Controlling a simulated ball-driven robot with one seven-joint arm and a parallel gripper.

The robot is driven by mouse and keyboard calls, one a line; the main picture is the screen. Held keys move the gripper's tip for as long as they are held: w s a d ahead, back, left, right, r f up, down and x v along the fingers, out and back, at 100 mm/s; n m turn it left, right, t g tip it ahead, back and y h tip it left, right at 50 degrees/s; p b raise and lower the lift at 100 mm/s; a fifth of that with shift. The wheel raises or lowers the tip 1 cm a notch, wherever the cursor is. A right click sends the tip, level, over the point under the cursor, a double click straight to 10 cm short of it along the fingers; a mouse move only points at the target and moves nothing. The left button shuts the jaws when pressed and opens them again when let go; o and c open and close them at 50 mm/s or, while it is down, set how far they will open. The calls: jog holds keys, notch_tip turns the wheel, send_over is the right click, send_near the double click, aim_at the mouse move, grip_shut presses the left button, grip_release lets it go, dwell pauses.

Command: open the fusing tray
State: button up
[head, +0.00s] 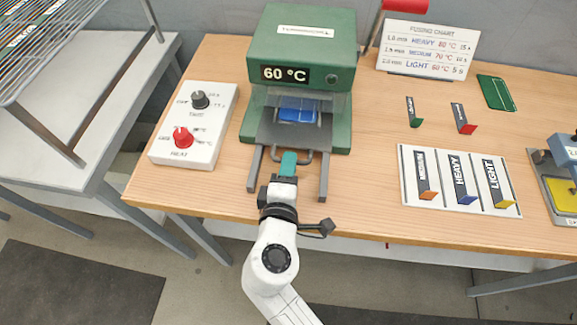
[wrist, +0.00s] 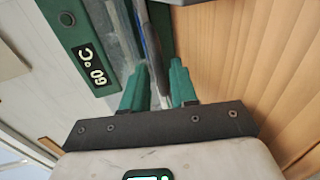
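The fusing tray (head: 291,136) is a grey plate at the front of the green press (head: 302,45), between two grey rails, with a blue piece (head: 298,114) showing at the press opening. Its handle (head: 312,157) is a thin grey bar at the tray's front edge. My gripper (head: 288,162) is at this handle, its green fingertips over the middle of the bar. In the wrist view the fingers (wrist: 160,88) stand apart, with a narrow grey bar running between them. Gaps seem to show beside the bar; whether a finger touches it is unclear.
A control box (head: 193,125) with a black and a red knob is left of the press. The press display reads 60 °C.

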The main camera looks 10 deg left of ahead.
grip_shut()
dwell(0.3)
jog(key=f+v, duration=0.2)
jog(key=v, duration=0.9)
jog(key=shift+s+f, duration=0.2)
jog(key=shift+s, duration=0.25)
jog(key=shift+o, duration=1.2)
grip_release()
jog(key=b+v, duration=0.1)
jog(key=v, duration=0.9)
jog(key=shift+s+r+b, duration=0.2)
jog(key=shift+s+b, duration=0.1)
jog(key=shift+s, duration=0.1)
